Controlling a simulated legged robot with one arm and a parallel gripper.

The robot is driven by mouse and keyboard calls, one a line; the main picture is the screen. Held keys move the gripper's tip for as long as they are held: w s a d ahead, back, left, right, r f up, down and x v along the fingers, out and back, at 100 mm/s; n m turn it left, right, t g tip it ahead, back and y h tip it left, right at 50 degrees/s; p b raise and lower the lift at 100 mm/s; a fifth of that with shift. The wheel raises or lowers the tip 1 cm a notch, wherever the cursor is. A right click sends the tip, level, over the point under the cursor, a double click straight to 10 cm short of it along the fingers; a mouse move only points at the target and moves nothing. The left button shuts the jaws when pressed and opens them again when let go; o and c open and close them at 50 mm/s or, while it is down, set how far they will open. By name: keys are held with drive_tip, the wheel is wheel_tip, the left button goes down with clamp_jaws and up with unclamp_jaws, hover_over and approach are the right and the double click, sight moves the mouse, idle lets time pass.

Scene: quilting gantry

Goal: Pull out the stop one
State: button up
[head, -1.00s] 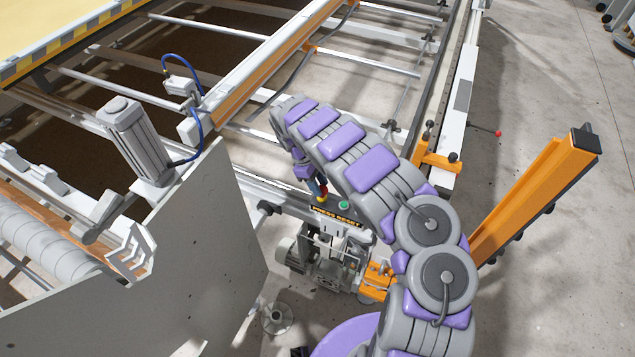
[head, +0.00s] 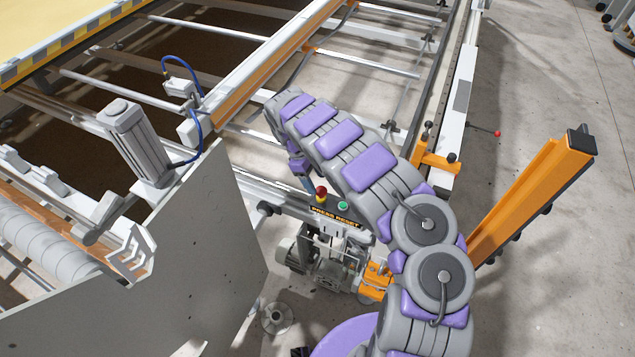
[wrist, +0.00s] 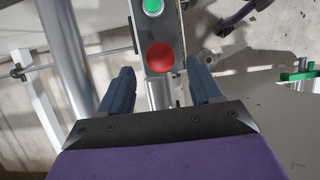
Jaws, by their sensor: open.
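The red stop button (head: 321,192) stands on a narrow control box beside a green button (head: 343,205), above a label reading "PRESS RESET". In the wrist view, the red button (wrist: 160,57) is a round head between my two dark fingers, and the green button (wrist: 153,7) is at the top edge. My gripper (wrist: 161,68) is open, one finger on each side of the red button, with visible gaps and no contact that I can see. In the head view, my gripper (head: 308,183) is mostly hidden behind my arm, just left of the red button. Whether the button is pressed in cannot be told.
A grey panel (head: 190,260) stands at the left. A motor unit (head: 325,262) sits below the box. An orange post (head: 530,195) rises at the right, and a frame rail (head: 460,100) runs behind. Concrete floor (head: 560,290) is clear at lower right.

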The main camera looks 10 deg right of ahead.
drive_tip(key=p+v, duration=0.2)
drive_tip(key=v, duration=1.2)
drive_tip(key=shift+r, duration=0.3)
